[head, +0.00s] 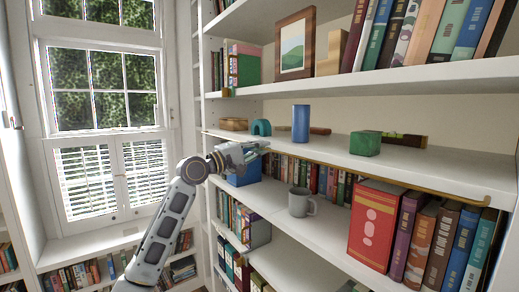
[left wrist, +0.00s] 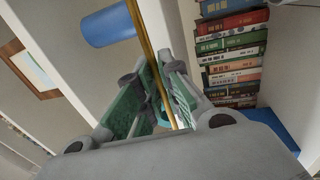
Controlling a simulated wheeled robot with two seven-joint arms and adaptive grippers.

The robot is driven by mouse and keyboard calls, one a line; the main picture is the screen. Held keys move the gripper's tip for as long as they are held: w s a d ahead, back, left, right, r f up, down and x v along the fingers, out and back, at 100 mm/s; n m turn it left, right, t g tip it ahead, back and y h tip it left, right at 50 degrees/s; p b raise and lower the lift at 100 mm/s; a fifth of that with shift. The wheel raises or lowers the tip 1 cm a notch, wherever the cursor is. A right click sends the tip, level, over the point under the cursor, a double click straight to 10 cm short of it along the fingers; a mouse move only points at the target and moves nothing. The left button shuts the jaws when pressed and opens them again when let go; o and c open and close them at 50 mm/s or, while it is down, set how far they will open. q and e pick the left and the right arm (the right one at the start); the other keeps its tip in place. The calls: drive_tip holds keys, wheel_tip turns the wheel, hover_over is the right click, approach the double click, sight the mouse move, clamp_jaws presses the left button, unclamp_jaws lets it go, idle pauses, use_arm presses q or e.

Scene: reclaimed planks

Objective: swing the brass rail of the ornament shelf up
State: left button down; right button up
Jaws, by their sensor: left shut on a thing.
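The brass rail (head: 385,176) runs along the front edge of the ornament shelf (head: 335,154), at about the height of that edge. Its right end bends by the right side of the shelf. My left gripper (head: 258,149) is at the rail's left part, in front of the shelf. In the left wrist view the rail (left wrist: 147,47) passes between the green-padded fingers of the left gripper (left wrist: 160,80), which is shut on it. The exact contact is partly hidden by the fingers. My right gripper is in neither view.
On the ornament shelf stand a blue cylinder (head: 300,123), a green block (head: 365,143), a teal arch (head: 261,127) and a wooden bowl (head: 234,124). A window (head: 105,90) is at left.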

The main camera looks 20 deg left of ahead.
use_arm(q)
drive_tip(key=shift+r+g+y, duration=0.3)
drive_tip(key=shift+g+y, duration=0.1)
idle(0.3)
drive_tip(key=shift+r+g+y, duration=0.3)
drive_tip(key=shift+g, duration=0.1)
drive_tip(key=shift+w+d+r+g+y, duration=0.1)
drive_tip(key=shift+r+g+y, duration=0.15)
drive_tip(key=shift+g+y, duration=0.3)
drive_tip(key=shift+w+r+g+y, duration=0.1)
drive_tip(key=shift+r+g+y, duration=0.2)
drive_tip(key=shift+g, duration=0.35)
drive_tip(key=shift+w+d+r+g+y, duration=0.1)
drive_tip(key=shift+w+r+g+y, duration=0.05)
drive_tip(key=shift+g+y, duration=0.45)
drive_tip(key=shift+w+d+r+g+y, duration=0.1)
drive_tip(key=shift+d+r+g+y, duration=0.1)
drive_tip(key=shift+g+y, duration=0.45)
drive_tip(key=shift+w+d+r+g+y, duration=0.15)
drive_tip(key=shift+g+y, duration=0.25)
drive_tip(key=shift+g, duration=0.65)
drive_tip(key=c, duration=1.6)
unclamp_jaws()
drive_tip(key=shift+w, duration=0.1)
drive_tip(key=shift+o, duration=0.2)
drive_tip(key=shift+a, duration=0.1)
